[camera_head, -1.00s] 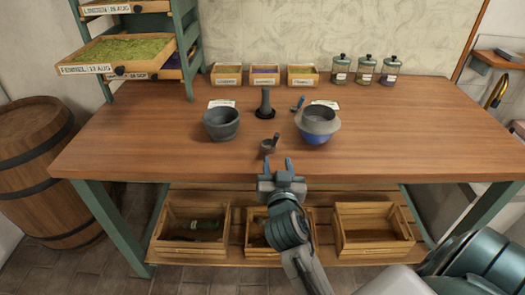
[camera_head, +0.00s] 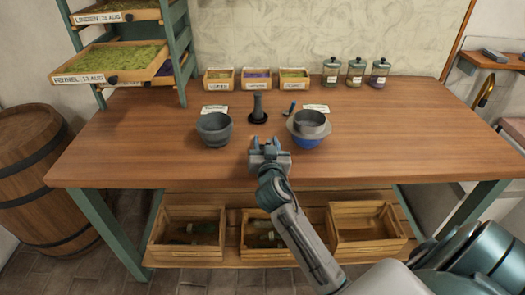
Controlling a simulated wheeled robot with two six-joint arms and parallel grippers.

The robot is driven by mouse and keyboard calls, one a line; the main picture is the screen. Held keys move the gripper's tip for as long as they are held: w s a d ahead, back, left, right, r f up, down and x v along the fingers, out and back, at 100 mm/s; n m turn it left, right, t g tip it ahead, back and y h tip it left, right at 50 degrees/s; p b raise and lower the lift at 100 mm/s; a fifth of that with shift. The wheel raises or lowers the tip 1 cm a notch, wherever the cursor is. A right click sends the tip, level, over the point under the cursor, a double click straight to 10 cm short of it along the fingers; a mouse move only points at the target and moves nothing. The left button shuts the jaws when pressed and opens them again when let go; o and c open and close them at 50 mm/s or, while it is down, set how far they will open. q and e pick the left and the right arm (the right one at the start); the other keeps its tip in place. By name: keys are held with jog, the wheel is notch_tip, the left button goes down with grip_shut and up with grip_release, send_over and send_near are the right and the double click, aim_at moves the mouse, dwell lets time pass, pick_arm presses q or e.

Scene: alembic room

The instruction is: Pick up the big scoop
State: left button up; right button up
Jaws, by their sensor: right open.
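My right gripper (camera_head: 266,146) is open over the front middle of the wooden table (camera_head: 400,140). The dark big scoop is hidden behind the gripper now; in the earlier frame it lay at about this spot. I cannot tell whether the fingers are around it or touching it. My left gripper is not in view.
A dark mortar (camera_head: 215,131) stands left of the gripper and a pestle (camera_head: 258,108) stands behind it. Small herb boxes (camera_head: 255,79) and jars (camera_head: 355,72) line the back. The table's right side is clear.

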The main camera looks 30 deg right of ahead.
jog(key=shift+w+d, duration=0.1)
grip_shut()
jog(key=shift+r, duration=0.15)
dwell(0.3)
